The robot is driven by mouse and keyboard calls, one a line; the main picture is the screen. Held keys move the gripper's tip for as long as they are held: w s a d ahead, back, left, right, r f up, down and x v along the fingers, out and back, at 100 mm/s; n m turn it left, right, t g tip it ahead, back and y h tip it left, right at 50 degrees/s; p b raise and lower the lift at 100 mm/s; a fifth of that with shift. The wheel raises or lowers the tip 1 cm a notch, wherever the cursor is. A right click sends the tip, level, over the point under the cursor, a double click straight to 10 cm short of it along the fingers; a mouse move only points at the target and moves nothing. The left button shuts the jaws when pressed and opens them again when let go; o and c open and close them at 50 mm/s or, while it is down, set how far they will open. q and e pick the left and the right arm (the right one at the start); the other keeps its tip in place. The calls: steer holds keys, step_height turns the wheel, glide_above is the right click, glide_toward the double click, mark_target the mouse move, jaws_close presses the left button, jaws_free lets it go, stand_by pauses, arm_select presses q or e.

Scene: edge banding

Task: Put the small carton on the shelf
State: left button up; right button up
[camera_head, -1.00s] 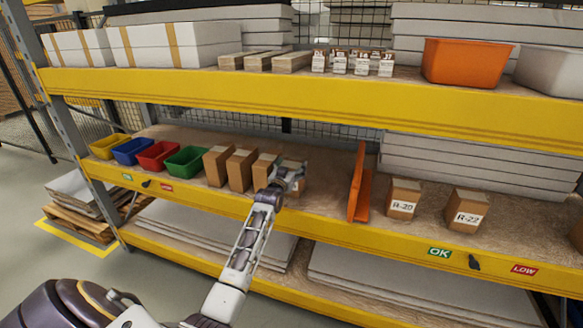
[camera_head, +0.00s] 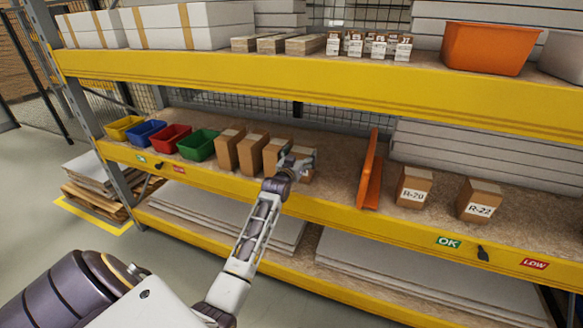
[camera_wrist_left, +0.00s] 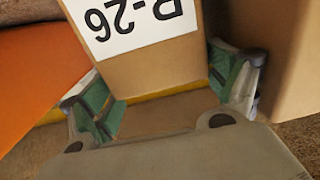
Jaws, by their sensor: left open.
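A small brown carton (camera_head: 306,175) stands on the middle shelf at the right end of a row of similar cartons, partly hidden by my left gripper (camera_head: 296,160). In the left wrist view the carton (camera_wrist_left: 150,72) carries a white label reading R-26, seen upside down. My left gripper (camera_wrist_left: 162,96) is open, with its green-padded fingers on either side of this carton. Whether the pads touch it cannot be told. My right gripper is not in view.
Neighbouring cartons (camera_head: 252,152) stand close at left. An orange divider (camera_head: 370,172) stands to the right, with bare shelf between. Beyond it are cartons R-20 (camera_head: 413,187) and R-22 (camera_head: 480,200). The yellow upper beam (camera_head: 300,88) runs overhead.

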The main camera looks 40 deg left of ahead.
arm_select(q)
steer(key=shift+v, duration=2.3)
steer(key=shift+p+v, duration=0.3)
steer(key=shift+v, duration=2.05)
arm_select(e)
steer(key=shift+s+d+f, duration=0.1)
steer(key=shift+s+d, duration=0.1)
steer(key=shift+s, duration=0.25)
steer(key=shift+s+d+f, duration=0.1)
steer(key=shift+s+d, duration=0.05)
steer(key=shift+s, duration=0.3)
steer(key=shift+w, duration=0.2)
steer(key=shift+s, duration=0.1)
